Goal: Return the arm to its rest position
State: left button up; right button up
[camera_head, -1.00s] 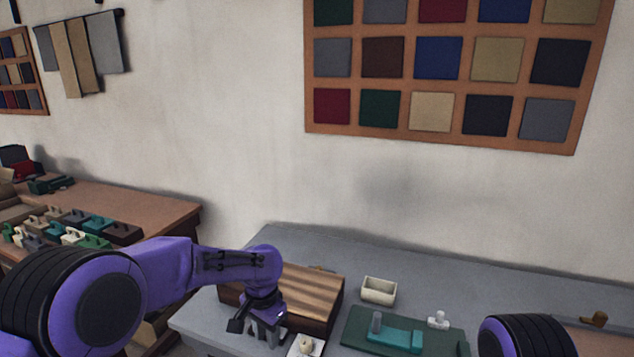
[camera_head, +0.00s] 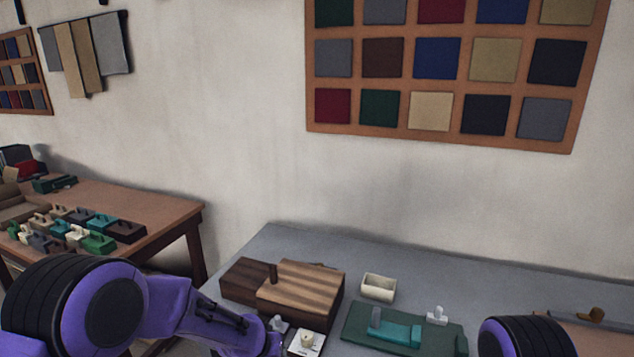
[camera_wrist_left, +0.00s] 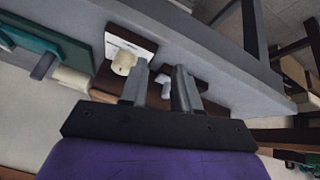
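My left arm (camera_head: 190,310) comes in from the left in the head view, bent low across the near left part of the grey table (camera_head: 265,240). Its hand is cut off by the bottom edge there. In the left wrist view my left gripper (camera_wrist_left: 161,66) shows two grey fingers standing apart with a gap between them. I see nothing held in the gap; small table items lie beyond the fingers. My right arm shows only as a rounded purple and black part (camera_head: 525,337) at the bottom right. My right gripper is not in view.
A striped wooden box (camera_head: 310,280) with a dark peg stands beside my left arm. A white block with cream knob (camera_head: 306,343), a cream tray (camera_head: 378,287) and a green board (camera_head: 440,340) are near. A brown table (camera_head: 150,205) at left holds several small blocks.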

pick_arm(q)
jog(key=s+a+f+n+t+y, duration=0.15)
jog(key=s+a+f+n, duration=0.25)
jog(key=s+a+f, duration=0.4)
jog(key=s+a+f+n+g+y, duration=0.1)
jog(key=s+a+f, duration=0.2)
jog(key=s, duration=0.7)
jog(key=s+a+f+n+g+y+b, duration=0.1)
jog(key=s+a, duration=0.3)
jog(key=s, duration=0.6)
jog(key=s+a+f+n+g+y+b, duration=0.1)
jog(key=s+a+f, duration=0.3)
jog(key=s, duration=0.6)
jog(key=shift+a+f+n+g+y, duration=0.35)
jog(key=shift+g+y, duration=0.2)
jog(key=shift+y, duration=0.1)
